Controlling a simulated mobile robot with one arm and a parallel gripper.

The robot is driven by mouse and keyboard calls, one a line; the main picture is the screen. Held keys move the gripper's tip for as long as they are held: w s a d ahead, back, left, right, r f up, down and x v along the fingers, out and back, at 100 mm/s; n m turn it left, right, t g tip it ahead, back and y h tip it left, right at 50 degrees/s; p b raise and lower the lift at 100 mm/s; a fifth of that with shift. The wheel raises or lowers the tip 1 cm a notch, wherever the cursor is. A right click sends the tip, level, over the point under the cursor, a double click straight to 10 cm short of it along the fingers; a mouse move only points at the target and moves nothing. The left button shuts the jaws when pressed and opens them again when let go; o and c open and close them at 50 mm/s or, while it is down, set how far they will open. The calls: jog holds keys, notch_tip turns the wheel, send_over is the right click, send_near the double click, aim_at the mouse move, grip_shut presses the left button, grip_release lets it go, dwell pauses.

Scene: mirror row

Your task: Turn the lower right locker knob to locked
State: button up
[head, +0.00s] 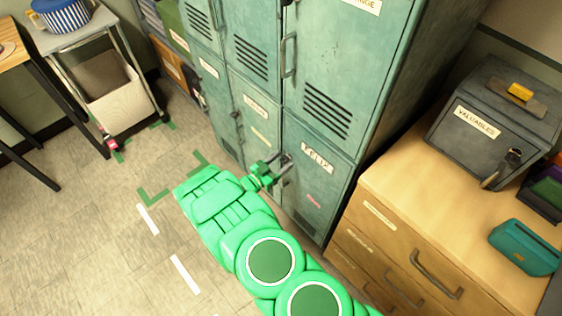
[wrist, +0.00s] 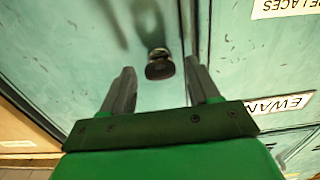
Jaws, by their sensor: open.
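The lower right locker door (head: 318,205) is worn teal metal with a white name label, low in the locker bank. In the wrist view a small dark knob (wrist: 160,66) stands out from a teal door, ahead of and between my fingertips. I see no contact between it and the fingers. Whether it points to locked or unlocked I cannot tell. My gripper (head: 277,168) is open and empty at the left edge of the lower right door; it also shows in the wrist view (wrist: 160,82). In the head view my gripper mostly hides the knob.
A wooden drawer cabinet (head: 385,210) stands close on the right, bearing a dark valuables box (head: 480,135) and a teal pouch (head: 525,247). A door handle (head: 289,55) sticks out above my gripper. The floor at left is open, with a white bin (head: 122,108) farther back.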

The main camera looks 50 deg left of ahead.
jog(key=shift+w, duration=0.2)
jog(key=c, duration=1)
jog(key=shift+c, duration=0.2)
